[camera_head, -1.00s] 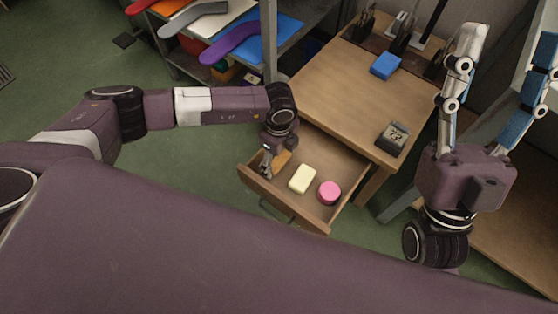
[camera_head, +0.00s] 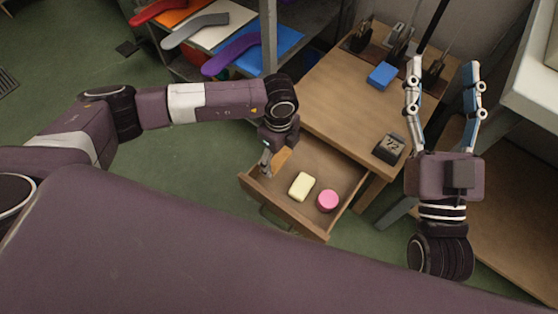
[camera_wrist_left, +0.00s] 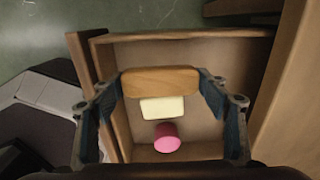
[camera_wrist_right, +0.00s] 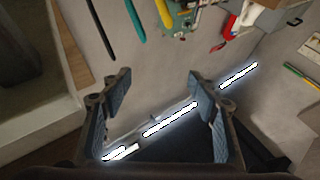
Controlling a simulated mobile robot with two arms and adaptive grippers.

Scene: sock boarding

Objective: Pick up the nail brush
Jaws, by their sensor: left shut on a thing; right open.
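The nail brush, a block with a brown wooden back (camera_wrist_left: 160,83), is between the two fingers of my left gripper (camera_wrist_left: 163,86) in the left wrist view. My left gripper is shut on it, over the open drawer (camera_head: 284,212). In the head view my left gripper (camera_head: 267,164) hides most of the brush. Whether the brush clears the drawer floor is hard to tell. My right gripper (camera_head: 442,66) is open and empty, pointing up beside the desk.
A cream block (camera_head: 301,186) and a pink round piece (camera_head: 328,200) lie in the drawer. On the desk top (camera_head: 345,100) are a blue block (camera_head: 381,76) and a dark display device (camera_head: 389,148). A shelf with colored sock boards (camera_head: 232,52) stands behind my left arm.

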